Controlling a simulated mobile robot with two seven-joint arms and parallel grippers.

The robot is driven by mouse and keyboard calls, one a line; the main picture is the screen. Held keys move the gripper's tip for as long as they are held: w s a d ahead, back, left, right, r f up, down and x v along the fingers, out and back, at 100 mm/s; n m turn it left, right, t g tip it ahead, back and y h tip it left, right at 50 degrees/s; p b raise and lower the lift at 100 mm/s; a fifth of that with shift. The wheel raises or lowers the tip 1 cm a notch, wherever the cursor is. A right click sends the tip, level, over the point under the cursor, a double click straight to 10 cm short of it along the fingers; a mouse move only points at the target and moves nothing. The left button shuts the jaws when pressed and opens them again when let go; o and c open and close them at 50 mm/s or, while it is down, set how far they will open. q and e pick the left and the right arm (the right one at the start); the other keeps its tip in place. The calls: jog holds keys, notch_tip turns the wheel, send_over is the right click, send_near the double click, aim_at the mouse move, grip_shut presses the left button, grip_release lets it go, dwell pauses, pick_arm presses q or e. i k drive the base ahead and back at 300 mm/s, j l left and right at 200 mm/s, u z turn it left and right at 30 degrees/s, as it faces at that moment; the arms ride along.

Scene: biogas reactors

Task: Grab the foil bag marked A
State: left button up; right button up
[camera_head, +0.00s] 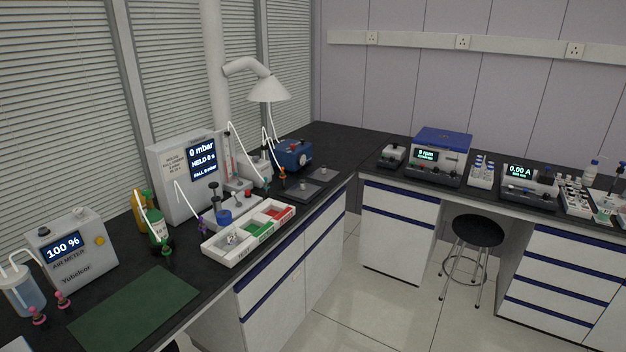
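I cannot make out a foil bag marked A anywhere in the head view. A sectioned white tray (212,252) stands on the left bench, with a white, a green and a red compartment. Small clear or silvery items (232,239) lie in its nearest white compartment, too small to identify. Neither of my grippers is in view.
The black left bench (205,275) holds an air meter (72,250), a pressure box (187,175), a green bottle (158,232) and a bare green mat (135,307). A blue-lidded centrifuge (440,152) stands on the back bench. A black stool (478,230) stands on open floor.

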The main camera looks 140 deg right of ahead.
aim_at(323, 174)
jog(key=k+z, duration=0.1)
jog(key=z, duration=0.7)
jog(key=k+l+z, duration=0.1)
jog(key=z, duration=0.3)
jog(key=k+l+z, duration=0.1)
jog(key=z, duration=0.25)
jog(key=k+l+z, duration=0.15)
jog(key=z, duration=0.15)
jog(key=k+l+z, duration=0.1)
jog(key=l+z, duration=0.45)
jog(key=l, duration=0.15)
jog(key=k+l+z, duration=0.1)
jog(key=l+z, duration=0.15)
jog(key=l, duration=0.25)
jog(key=l+z, duration=0.25)
jog(key=l, duration=0.3)
jog(key=l+z, duration=0.2)
jog(key=l, duration=2.65)
jog(key=i, duration=0.15)
